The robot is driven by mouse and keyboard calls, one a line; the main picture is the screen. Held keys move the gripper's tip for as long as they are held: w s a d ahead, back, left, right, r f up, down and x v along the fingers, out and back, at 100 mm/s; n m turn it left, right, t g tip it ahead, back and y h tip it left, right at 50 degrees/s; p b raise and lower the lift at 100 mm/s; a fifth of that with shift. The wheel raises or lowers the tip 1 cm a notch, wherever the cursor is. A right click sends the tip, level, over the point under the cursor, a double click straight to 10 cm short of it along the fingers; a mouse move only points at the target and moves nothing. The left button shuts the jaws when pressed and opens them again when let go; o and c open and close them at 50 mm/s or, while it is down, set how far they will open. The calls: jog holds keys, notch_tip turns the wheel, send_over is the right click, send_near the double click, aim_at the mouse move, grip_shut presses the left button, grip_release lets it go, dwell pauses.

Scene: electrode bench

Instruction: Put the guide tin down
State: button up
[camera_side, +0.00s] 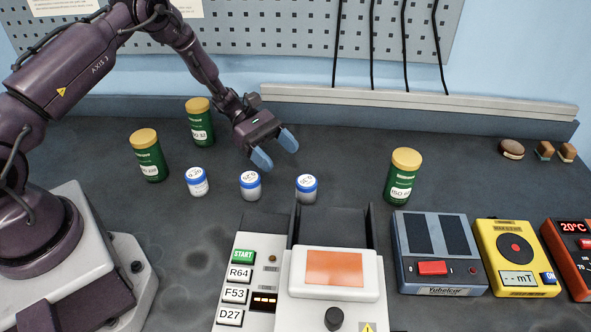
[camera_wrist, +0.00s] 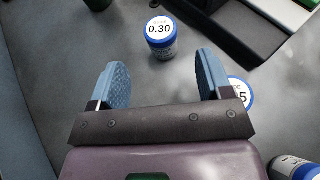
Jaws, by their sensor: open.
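My gripper (camera_side: 275,149) is open, with nothing between its blue fingers; it also shows open in the wrist view (camera_wrist: 163,82). Three small white tins with blue rims stand upright on the bench: a left one (camera_side: 197,187), a middle one (camera_side: 250,187) and a right one (camera_side: 306,193). My fingers are above and behind the middle and right ones, apart from them. In the wrist view, a tin marked 0.30 (camera_wrist: 161,40) stands beyond the fingertips. Another tin (camera_wrist: 240,97) is partly hidden by the right finger.
Green tins with yellow lids stand at the left (camera_side: 149,160), back left (camera_side: 200,125) and right (camera_side: 402,181). A white device with an orange screen (camera_side: 335,268) is in front, with blue (camera_side: 438,285) and yellow (camera_side: 515,258) instruments to its right. The bench behind the right green tin is clear.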

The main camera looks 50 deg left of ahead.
jog(key=v, duration=0.3)
jog(key=shift+a+r, duration=0.1)
jog(key=shift+a, duration=0.15)
jog(key=shift+r, duration=0.1)
jog(key=s+d+r+m+g+y, duration=0.1)
jog(key=s+d+r+m+y, duration=0.3)
jog(key=r, duration=0.5)
jog(key=s+d+r+m+g+y, duration=0.1)
jog(key=s+r+m+y, duration=0.25)
jog(key=r+m, duration=0.45)
jog(key=s+r+m+t+y, duration=0.2)
jog(key=s+r+m+y, duration=0.1)
jog(key=s, duration=0.5)
jog(key=s+r+m+t+y, duration=0.3)
jog(key=s+r+m, duration=0.1)
jog(key=s+r, duration=0.3)
jog(key=shift+s+d+r+m, duration=0.2)
jog(key=shift+s+m, duration=0.2)
jog(key=shift+s, duration=0.25)
